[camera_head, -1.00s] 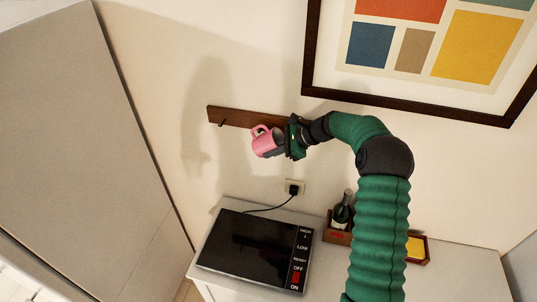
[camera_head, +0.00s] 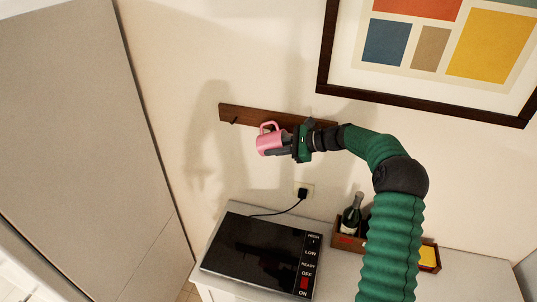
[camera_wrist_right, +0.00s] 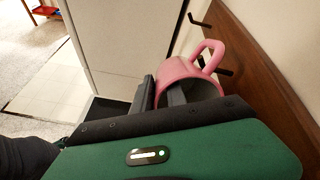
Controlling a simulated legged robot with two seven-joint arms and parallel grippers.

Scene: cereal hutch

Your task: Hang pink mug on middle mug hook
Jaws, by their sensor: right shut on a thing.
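The pink mug (camera_head: 269,146) is in front of the brown wooden hook rail (camera_head: 250,115) on the wall, with its handle upward. My right gripper (camera_head: 281,150) is shut on the mug's wall. In the wrist view, one finger is inside the mug (camera_wrist_right: 176,70) and the other outside. A dark hook (camera_head: 234,122) is bare near the rail's left end. In the wrist view, another hook (camera_wrist_right: 225,72) shows close beside the mug's handle; I cannot tell whether it is through the loop. My left gripper is not in view.
A black-topped cooker (camera_head: 258,252) stands on the counter below, its cord running to a wall socket (camera_head: 303,189). A wooden box (camera_head: 346,243) with a bottle (camera_head: 352,215) is to its right. A framed picture (camera_head: 425,103) hangs above my arm. A tall grey cabinet (camera_head: 85,120) is at left.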

